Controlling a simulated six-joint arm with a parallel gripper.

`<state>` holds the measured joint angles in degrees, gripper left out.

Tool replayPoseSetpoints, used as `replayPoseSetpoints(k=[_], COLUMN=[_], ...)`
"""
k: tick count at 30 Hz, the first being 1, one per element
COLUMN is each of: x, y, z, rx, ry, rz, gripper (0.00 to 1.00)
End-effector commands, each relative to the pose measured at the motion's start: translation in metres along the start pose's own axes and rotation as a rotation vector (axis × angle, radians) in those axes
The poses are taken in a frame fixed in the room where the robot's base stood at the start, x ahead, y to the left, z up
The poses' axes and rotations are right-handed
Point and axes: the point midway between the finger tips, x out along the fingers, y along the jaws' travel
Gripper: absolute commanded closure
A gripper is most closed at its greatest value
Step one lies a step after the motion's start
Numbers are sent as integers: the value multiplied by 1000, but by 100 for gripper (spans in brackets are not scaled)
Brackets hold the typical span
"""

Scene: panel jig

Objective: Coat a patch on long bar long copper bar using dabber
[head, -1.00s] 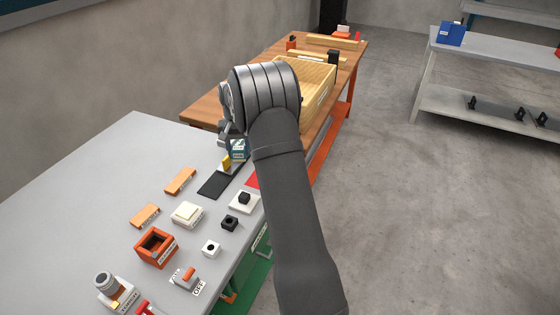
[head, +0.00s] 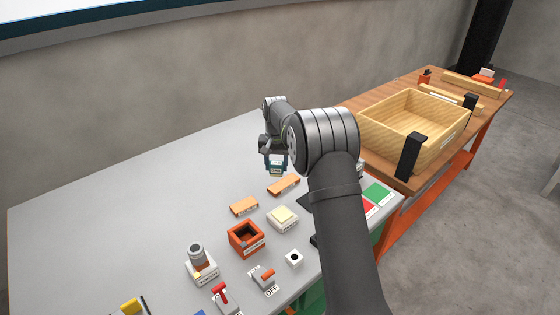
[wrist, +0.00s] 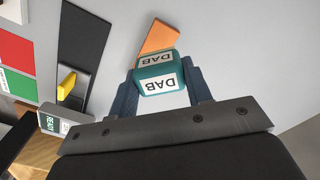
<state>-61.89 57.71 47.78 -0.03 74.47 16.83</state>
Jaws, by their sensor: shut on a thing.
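My gripper (head: 275,160) is shut on the dabber, a teal block with a white DAB label (head: 276,167). In the wrist view the dabber (wrist: 158,76) sits between the two fingers (wrist: 163,90). Two orange-copper bars lie on the grey bench in the head view. The farther, longer-looking one (head: 284,185) lies just below and beyond the dabber in the picture; the nearer one (head: 244,206) is to its left. Their labels are too small to read. In the wrist view a copper bar (wrist: 160,37) shows partly behind the dabber, which appears above the bench; contact cannot be told.
A cream-topped white pad (head: 283,217), an orange open box (head: 246,239), a grey cylinder on a stand (head: 198,262) and switches (head: 264,279) stand nearer. A black strip with a yellow block (wrist: 67,83) is beside my gripper. The bench's back left is clear.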

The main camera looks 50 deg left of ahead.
Motion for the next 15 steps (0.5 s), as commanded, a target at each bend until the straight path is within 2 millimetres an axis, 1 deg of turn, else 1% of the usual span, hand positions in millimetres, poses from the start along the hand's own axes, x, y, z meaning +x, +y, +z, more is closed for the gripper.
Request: replayPoseSetpoints(k=[15], x=[47], y=[1], z=[0], rx=[1], ry=[0], rz=[0], gripper=[73])
